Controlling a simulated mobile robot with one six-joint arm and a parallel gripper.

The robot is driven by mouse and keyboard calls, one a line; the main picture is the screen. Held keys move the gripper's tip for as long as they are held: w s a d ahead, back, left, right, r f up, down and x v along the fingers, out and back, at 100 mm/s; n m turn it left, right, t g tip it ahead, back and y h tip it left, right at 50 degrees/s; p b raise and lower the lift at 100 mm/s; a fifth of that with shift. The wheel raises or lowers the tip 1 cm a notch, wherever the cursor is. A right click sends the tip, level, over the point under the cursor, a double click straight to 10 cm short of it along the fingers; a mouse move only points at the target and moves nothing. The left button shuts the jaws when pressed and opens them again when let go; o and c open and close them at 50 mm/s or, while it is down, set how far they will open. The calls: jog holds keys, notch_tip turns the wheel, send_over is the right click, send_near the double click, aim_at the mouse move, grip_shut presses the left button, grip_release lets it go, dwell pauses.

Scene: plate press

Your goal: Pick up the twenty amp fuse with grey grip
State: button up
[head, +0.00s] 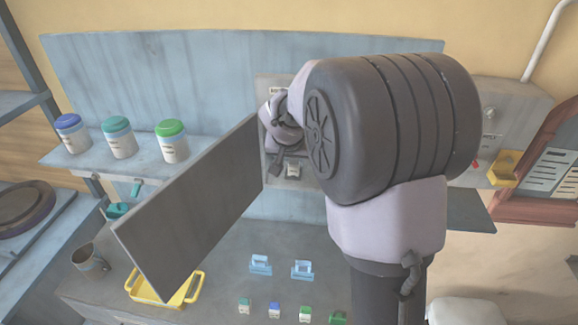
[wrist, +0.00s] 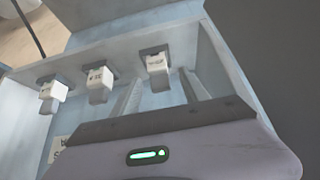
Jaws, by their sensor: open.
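Three pale fuses with grey parts sit in a row inside the open wall box (head: 262,92). In the wrist view there is a left fuse (wrist: 50,93), a middle fuse (wrist: 98,82) and a right fuse (wrist: 157,66). Their printed labels are too small to read, so I cannot tell which is the twenty amp one. My gripper (wrist: 163,84) is open and empty, its two fingers reaching into the box. The right fuse appears between the fingertips; contact cannot be judged. In the head view my arm hides most of the box.
The box's grey door (head: 190,210) stands open to the left of my arm. Below lie a yellow-handled tray (head: 197,290), a mug (head: 88,262), light blue holders (head: 260,265) and several small coloured pieces. Jars (head: 171,141) stand on the left shelf. Box walls (wrist: 228,75) closely surround my fingers.

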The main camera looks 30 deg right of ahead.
jog(key=shift+x, duration=1.1)
jog(key=shift+s+r, duration=0.1)
jog(key=shift+r, duration=0.1)
grip_shut()
